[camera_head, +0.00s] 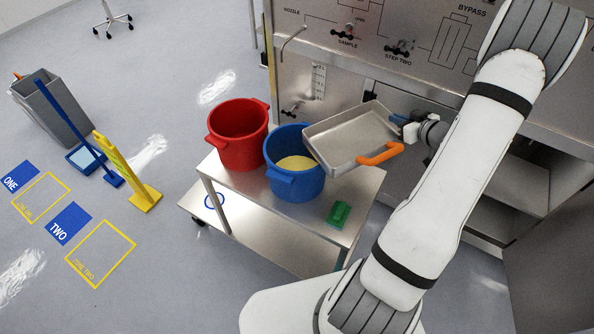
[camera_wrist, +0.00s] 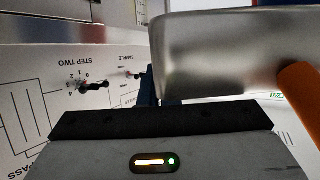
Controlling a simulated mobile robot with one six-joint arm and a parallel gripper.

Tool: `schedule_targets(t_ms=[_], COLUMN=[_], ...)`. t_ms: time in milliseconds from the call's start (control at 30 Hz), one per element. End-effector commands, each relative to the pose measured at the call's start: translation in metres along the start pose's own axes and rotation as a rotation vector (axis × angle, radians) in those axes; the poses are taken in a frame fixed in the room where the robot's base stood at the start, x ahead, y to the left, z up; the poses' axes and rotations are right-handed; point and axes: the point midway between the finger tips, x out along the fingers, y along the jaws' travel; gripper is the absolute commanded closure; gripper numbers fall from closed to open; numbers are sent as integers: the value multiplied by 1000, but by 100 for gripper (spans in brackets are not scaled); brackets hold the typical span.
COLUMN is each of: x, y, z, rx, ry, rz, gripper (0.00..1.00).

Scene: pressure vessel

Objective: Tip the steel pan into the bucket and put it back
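The steel pan (camera_head: 350,136) is a shallow rectangular tray with an orange handle (camera_head: 380,154) on its near side. It hangs in the air beside and partly over the blue bucket (camera_head: 296,187), tilted, and its visible inside looks bare. The blue bucket stands on the cart and holds something pale yellow. My gripper (camera_head: 408,127) is at the pan's right edge and appears shut on it, though the fingertips are mostly hidden. In the wrist view the pan's wall (camera_wrist: 215,55) fills the space ahead, with the orange handle (camera_wrist: 300,95) at right.
A red bucket (camera_head: 238,138) stands left of the blue one on the steel cart (camera_head: 330,240). A green block (camera_head: 339,213) lies on the cart's near right. The vessel panel (camera_head: 345,75) with knobs rises behind. A grey bin (camera_head: 52,110) and yellow floor sign (camera_head: 140,190) stand left.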

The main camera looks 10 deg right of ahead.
Motion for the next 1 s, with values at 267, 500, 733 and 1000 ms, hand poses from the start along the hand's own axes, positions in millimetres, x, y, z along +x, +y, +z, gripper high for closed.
schedule_targets(t_ms=[267, 500, 733, 1000], x=[1, -4, -11, -11], y=[1, 1, 1, 1], z=[3, -10, -26, -25], rx=[14, 13, 13, 13], ry=[12, 12, 11, 11], rz=[-6, -6, -6, -6], gripper=[100, 100, 100, 100])
